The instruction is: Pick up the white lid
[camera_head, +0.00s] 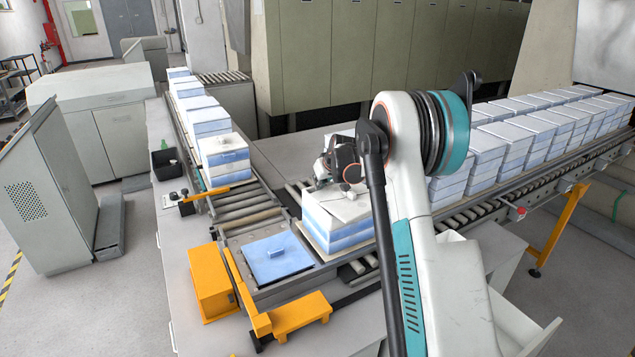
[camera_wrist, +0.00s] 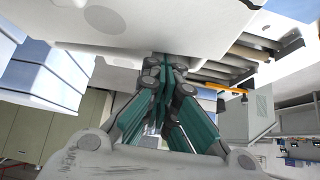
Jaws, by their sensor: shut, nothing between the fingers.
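A white lid (camera_head: 325,208) sits on a stack of blue and white boxes (camera_head: 335,238) on the roller conveyor, left of my arm. My gripper (camera_head: 345,185) is low over the lid's far part, partly hidden by my arm in the head view. In the wrist view, my gripper (camera_wrist: 168,65) has its teal fingers together and empty. A broad white surface, apparently the lid (camera_wrist: 130,25), fills the upper part of that view close to the fingertips. I cannot tell whether they touch it.
A blue lid (camera_head: 278,257) with a small handle lies on the near conveyor end, beside orange brackets (camera_head: 290,318). Rows of boxes stand on the right conveyor (camera_head: 480,160) and the left conveyor (camera_head: 205,120). Grey-green cabinets (camera_head: 350,55) stand behind.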

